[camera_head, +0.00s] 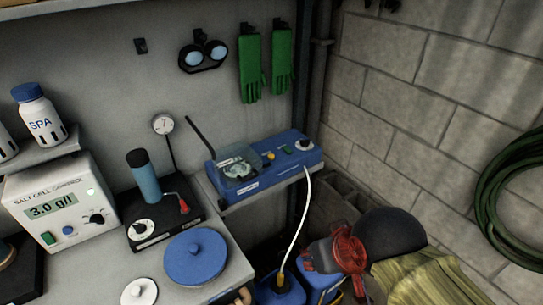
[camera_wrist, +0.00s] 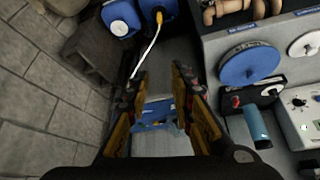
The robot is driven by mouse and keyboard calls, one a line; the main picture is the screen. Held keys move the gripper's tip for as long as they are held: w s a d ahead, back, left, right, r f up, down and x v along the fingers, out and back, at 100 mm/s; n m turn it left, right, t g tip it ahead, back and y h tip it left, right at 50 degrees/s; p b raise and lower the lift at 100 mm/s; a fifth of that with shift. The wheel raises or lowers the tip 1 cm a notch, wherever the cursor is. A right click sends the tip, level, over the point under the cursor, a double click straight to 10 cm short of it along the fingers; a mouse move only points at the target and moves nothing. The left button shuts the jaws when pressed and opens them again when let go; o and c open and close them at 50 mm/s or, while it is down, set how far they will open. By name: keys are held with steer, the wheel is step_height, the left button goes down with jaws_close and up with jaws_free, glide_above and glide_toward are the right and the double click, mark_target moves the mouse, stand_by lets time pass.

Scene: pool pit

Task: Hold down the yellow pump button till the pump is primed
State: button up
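The blue pump unit (camera_head: 265,170) sits on a low ledge near the wall corner in the head view. I cannot make out the button there.
A white hose (camera_head: 302,215) runs from the pump down to blue containers (camera_head: 280,291).

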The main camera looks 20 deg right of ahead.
jaws_close()
stand_by(1.4)
